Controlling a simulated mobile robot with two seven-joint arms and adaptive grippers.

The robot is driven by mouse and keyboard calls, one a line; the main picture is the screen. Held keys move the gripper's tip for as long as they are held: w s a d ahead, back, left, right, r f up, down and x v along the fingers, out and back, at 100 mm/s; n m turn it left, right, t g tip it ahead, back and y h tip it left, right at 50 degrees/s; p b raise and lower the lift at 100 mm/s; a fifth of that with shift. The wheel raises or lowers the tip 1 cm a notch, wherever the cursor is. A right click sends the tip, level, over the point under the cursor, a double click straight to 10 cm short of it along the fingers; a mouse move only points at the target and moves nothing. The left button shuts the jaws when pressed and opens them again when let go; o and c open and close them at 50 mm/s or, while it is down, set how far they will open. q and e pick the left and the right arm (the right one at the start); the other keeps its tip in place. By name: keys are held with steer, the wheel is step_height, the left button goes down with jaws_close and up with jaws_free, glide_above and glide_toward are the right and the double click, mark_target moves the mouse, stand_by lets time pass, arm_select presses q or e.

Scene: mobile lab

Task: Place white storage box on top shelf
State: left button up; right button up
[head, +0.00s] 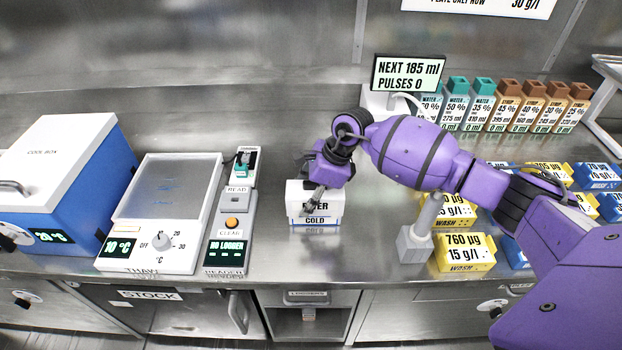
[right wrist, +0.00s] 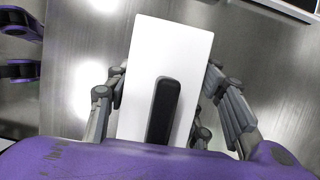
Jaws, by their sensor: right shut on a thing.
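The white storage box (head: 303,197) is a small white carton with a blue band and the word COLD on its front. It is at the middle of the steel counter, upright; I cannot tell whether it touches the counter. My right gripper (head: 313,192) comes down on it from above and is shut on it, hiding part of its top and label. In the right wrist view the box's white top (right wrist: 172,50) with a black handle (right wrist: 163,110) lies between the two grey fingers (right wrist: 165,108). I cannot make out a top shelf.
Left of the box stand a reader (head: 232,220), a thaw plate (head: 160,260) and a blue-white cool box (head: 110,190). Right are a grey stand (head: 415,247), yellow wash boxes (head: 465,252) and blue boxes. A display (head: 408,73) and a bottle row (head: 500,115) stand behind.

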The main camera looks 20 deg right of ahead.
steer(key=shift+r, duration=0.1)
steer(key=o, duration=1.4)
steer(key=shift+o, duration=0.2)
